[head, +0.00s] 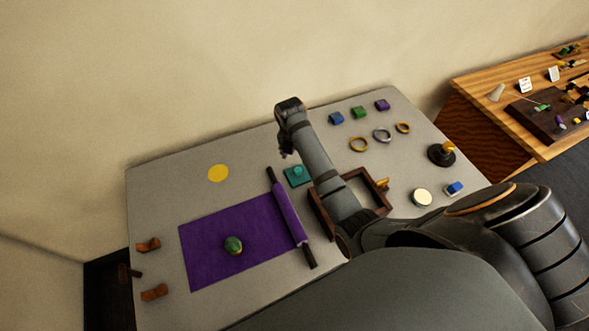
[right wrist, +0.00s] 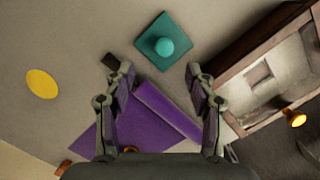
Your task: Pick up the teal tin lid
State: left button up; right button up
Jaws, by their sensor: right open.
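The teal tin lid (head: 293,178) is a flat square with a round knob on top. It lies on the grey table, left of the wooden frame, and my right arm passes close by its right side. My right gripper (head: 285,152) hangs above the table near the lid, partly hidden by its own wrist. In the right wrist view the lid (right wrist: 148,42) shows whole, just beyond the fingertips and roughly centred between them. My right gripper (right wrist: 152,68) is open there, with nothing between its fingers. My left gripper is not in view.
A purple mat (head: 205,262) with a rolled end and dark rod (head: 290,217) lies left of the lid, bearing a green round object (head: 233,245). The wooden frame (head: 320,216) stands to the right. A yellow disc (head: 218,173) lies further left; bare table surrounds it.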

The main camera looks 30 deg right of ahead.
aim_at(298, 171)
jog(key=f, duration=0.2)
jog(key=shift+s+d+f, duration=0.3)
jog(key=shift+w+f, duration=0.15)
jog(key=shift+f, duration=0.4)
jog(key=shift+w+f, duration=0.15)
jog(key=shift+f, duration=0.4)
jog(key=shift+w+f, duration=0.15)
jog(key=shift+d+f+p, duration=0.15)
jog(key=shift+f+p, duration=0.5)
jog(key=f, duration=0.3)
jog(key=shift+d, duration=0.2)
jog(key=shift+f, duration=0.45)
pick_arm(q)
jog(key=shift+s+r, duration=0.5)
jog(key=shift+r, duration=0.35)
pick_arm(e)
jog(key=c, duration=1.1)
